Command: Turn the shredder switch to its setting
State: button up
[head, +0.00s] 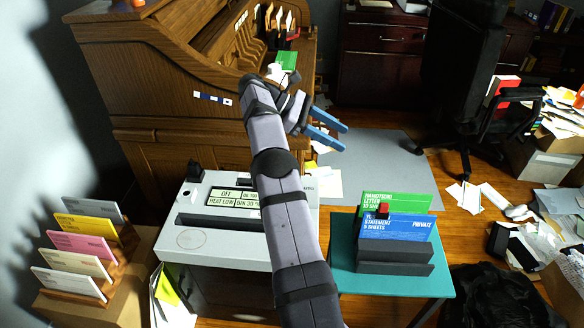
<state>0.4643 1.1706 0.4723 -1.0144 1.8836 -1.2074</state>
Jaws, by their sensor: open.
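The shredder (184,247) is a pale grey box with a dark slot along its top, standing left of my arm.
A wooden roll-top desk (150,90) stands behind the shredder. A teal table (441,278) at right holds a black holder with green and blue cards (398,228). A rack of coloured cards (80,245) is at left. Papers litter the floor at right.

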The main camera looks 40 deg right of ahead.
jog(key=s+d+r+y+p, duration=0.2)
jog(key=s+r, duration=0.1)
jog(key=s, duration=0.1)
jog(key=w+a+f+n+t+y, duration=0.1)
jog(key=w+a+f+t+y, duration=0.1)
jog(key=w+a+f+t, duration=0.1)
jog(key=w+a+f+n+t+y, duration=0.2)
jog(key=w+a+f+t, duration=0.1)
jog(key=f, duration=0.4)
jog(key=w+a+f+n+t+y, duration=0.1)
jog(key=w+a+f+t+y, duration=0.1)
jog(key=w+a+f+t, duration=0.1)
jog(key=shift+w+a+f, duration=0.35)
jog(key=shift+w+f, duration=0.25)
jog(key=shift+w, duration=0.1)
jog(key=shift+w+a+f, duration=0.3)
jog(key=shift+w+f, duration=0.3)
jog(key=shift+w, duration=0.05)
jog(key=shift+w+d+n, duration=0.2)
jog(key=shift+n, duration=0.2)
jog(key=shift+f+p, duration=0.4)
jog(key=shift+f, duration=3.25)
